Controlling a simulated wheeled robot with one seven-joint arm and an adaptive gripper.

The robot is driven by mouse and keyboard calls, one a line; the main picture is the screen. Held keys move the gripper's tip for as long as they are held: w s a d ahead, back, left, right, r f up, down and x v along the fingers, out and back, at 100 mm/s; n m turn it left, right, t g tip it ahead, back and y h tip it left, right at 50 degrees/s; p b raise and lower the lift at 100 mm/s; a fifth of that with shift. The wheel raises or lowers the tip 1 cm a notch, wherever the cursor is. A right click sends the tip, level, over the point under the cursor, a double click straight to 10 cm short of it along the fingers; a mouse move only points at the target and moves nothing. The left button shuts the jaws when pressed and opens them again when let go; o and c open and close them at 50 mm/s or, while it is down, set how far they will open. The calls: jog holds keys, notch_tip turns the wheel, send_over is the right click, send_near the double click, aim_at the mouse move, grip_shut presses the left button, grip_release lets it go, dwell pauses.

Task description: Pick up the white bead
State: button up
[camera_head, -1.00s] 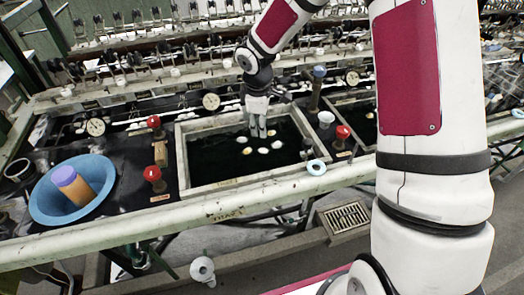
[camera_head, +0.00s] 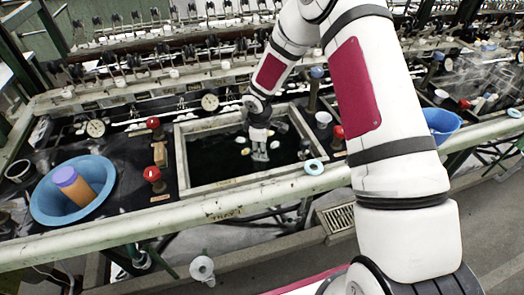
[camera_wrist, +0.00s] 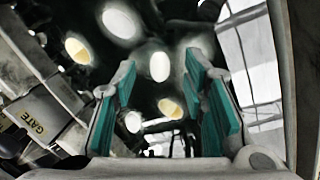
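Several white and yellowish oval bead-like pieces lie in a dark sunken basin (camera_head: 215,160). I cannot tell which is the named white bead. My gripper (camera_head: 260,153) points down over the right-middle of the basin and partly hides them. Other ovals lie around, including a white one (camera_wrist: 122,22) at upper left.
A pale stone rim (camera_head: 228,182) frames the basin. A blue bowl (camera_head: 45,202) with an orange, purple-topped cylinder (camera_head: 76,185) stands left. Red knobs (camera_head: 152,173) stand beside the basin. A blue bucket (camera_head: 443,122) is at right.

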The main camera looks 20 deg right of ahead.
jog(key=shift+w+f, duration=0.1)
jog(key=shift+f, duration=0.45)
jog(key=c, duration=0.7)
jog(key=shift+c, duration=0.2)
notch_tip(320, 180, up, 10)
jog(key=shift+b, duration=0.45)
